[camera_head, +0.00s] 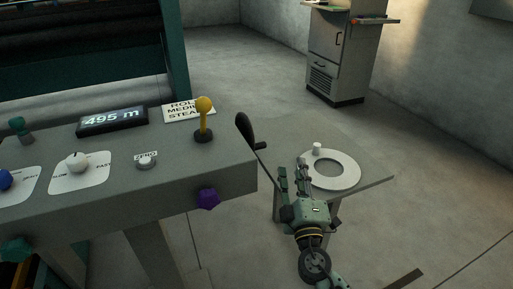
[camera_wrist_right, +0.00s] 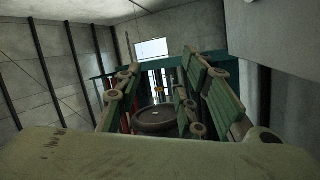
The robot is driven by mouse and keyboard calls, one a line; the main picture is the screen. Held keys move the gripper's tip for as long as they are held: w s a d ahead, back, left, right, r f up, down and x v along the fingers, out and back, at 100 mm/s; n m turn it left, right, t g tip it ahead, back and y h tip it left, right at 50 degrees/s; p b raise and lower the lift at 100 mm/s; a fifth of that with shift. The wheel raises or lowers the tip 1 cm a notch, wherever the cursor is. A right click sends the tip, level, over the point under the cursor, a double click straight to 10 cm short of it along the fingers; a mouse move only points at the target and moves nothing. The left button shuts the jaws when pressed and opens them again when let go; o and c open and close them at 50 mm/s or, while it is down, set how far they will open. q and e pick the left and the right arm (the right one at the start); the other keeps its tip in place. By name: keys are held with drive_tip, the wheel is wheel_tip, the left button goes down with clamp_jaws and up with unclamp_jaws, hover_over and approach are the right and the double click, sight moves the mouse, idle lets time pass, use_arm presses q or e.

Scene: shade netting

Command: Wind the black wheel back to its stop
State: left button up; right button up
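The black wheel (camera_head: 245,132) shows nearly edge-on in the head view, off the right end of the grey console, with a thin rod running down to the right from it. In the right wrist view a dark round disc with a small hub, which looks like the same wheel (camera_wrist_right: 155,119), lies beyond and between the fingers. My right gripper (camera_head: 293,170) is open and empty, below and right of the wheel and apart from it in the head view. Its spread fingers also show in the right wrist view. My left gripper is not in view.
The console (camera_head: 230,165) carries a display reading 495 m (camera_head: 112,119), a yellow lever (camera_head: 204,118), a white knob (camera_head: 77,162) and a button (camera_head: 146,163). A purple knob (camera_head: 208,198) is on its front. A small side table (camera_head: 372,182) holds a white ring (camera_head: 345,168). A cabinet (camera_head: 340,60) stands behind.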

sight(257, 146)
drive_tip(key=w+a+n+y, duration=0.2)
drive_tip(key=w+a, duration=0.1)
drive_tip(key=w+a+r+n+y, duration=0.1)
drive_tip(key=w+a+n+y, duration=0.1)
drive_tip(key=w+a+n, duration=0.1)
drive_tip(key=w+a+n+g+y, duration=0.1)
drive_tip(key=w+a+n+y, duration=0.1)
drive_tip(key=w+a+n, duration=0.1)
drive_tip(key=shift+w+a+r+y, duration=0.25)
drive_tip(key=shift+w+a+y, duration=0.2)
drive_tip(key=shift+w, duration=0.35)
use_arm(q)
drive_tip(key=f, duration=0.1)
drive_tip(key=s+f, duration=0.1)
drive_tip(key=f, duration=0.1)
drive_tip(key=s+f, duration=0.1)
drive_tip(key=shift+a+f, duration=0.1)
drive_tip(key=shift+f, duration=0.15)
use_arm(e)
clamp_jaws()
